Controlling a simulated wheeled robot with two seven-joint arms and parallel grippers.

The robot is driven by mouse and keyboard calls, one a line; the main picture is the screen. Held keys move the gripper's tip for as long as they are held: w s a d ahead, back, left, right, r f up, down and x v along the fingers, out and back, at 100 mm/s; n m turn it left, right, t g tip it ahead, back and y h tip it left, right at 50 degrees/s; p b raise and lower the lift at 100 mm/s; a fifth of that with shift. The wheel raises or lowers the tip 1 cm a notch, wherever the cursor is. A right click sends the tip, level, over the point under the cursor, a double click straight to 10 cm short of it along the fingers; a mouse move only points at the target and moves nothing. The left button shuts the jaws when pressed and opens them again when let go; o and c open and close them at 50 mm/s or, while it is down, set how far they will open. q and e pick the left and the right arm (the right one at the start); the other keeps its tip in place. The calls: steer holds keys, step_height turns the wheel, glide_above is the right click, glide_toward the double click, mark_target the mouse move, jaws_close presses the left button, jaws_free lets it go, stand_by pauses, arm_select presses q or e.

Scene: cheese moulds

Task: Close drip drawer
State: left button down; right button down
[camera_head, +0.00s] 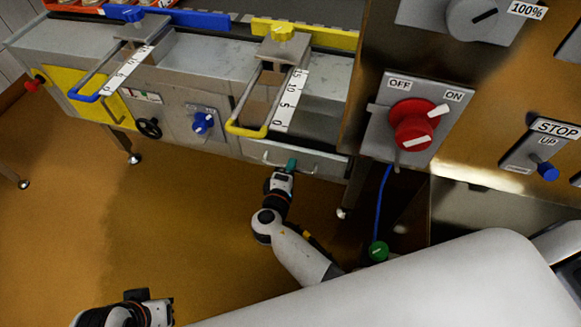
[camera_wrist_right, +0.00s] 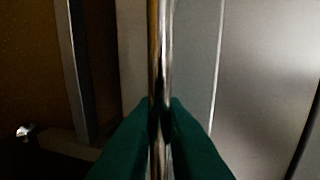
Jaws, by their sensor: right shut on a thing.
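The drip drawer (camera_head: 327,164) is the low metal front with a bar handle at the right end of the steel machine, in the head view. How far it stands out from the machine I cannot tell. My right gripper (camera_head: 291,165), with green fingertips, is shut on the handle bar (camera_head: 268,159). In the right wrist view the shiny handle (camera_wrist_right: 160,60) runs between the green fingertips (camera_wrist_right: 160,125), with the pale metal front behind it. My left gripper (camera_head: 150,312) is low at the left, far from the drawer; its fingers do not show clearly.
A machine leg (camera_head: 349,190) stands just right of the drawer. A control panel with a red switch (camera_head: 414,125) and a hanging blue cable (camera_head: 382,205) are further right. Blue (camera_head: 85,96) and yellow (camera_head: 246,129) lever handles stick out above. The brown floor (camera_head: 150,220) in front is clear.

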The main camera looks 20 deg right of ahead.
mark_target(295, 156)
steer(key=x, duration=0.2)
steer(key=b+x, duration=0.1)
steer(key=x, duration=0.1)
steer(key=shift+r, duration=0.5)
steer(key=c, duration=1.8)
jaws_free()
steer(key=shift+d, duration=0.1)
steer(key=shift+c, duration=0.2)
steer(key=p+v, duration=0.1)
steer(key=v, duration=1.1)
steer(key=shift+p, duration=0.3)
